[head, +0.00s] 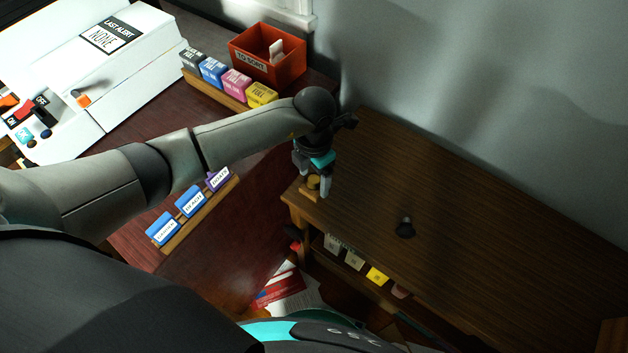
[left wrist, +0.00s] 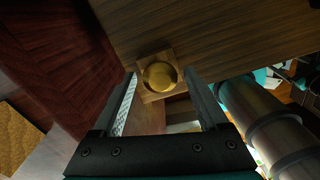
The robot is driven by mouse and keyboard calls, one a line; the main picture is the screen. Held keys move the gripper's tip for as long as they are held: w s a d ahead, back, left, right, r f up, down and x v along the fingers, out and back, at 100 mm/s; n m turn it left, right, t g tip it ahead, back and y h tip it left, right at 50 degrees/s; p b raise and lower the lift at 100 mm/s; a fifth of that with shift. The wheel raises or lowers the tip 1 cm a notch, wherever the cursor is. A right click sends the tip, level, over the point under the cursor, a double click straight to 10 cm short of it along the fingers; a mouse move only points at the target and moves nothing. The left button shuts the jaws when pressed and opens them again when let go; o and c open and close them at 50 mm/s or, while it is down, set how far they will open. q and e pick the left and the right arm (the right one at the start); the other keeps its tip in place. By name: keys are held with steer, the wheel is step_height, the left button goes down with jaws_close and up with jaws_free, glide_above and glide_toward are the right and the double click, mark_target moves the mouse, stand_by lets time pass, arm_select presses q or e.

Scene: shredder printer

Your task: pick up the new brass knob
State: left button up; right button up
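The brass knob (head: 313,182) is round and yellow and sits on a small square wooden block (head: 307,194) at the near left corner of the brown wooden table. In the left wrist view the knob (left wrist: 159,76) lies on the block (left wrist: 149,96), between and just beyond the fingertips. My left gripper (head: 313,184) points down over the knob from above. Its fingers (left wrist: 163,80) are apart, one on each side of the knob, with gaps visible in the wrist view. My right gripper does not show.
A dark knob-like object (head: 405,228) stands on the wooden table (head: 470,210); the tabletop around it is clear. Coloured boxes (head: 236,84) and an orange bin (head: 290,65) stand on the desk at the back left. Blue and purple labelled stamps (head: 190,202) stand in a rack.

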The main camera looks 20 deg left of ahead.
arm_select(q)
jaws_close()
stand_by(0.4)
steer(key=shift+r, duration=0.1)
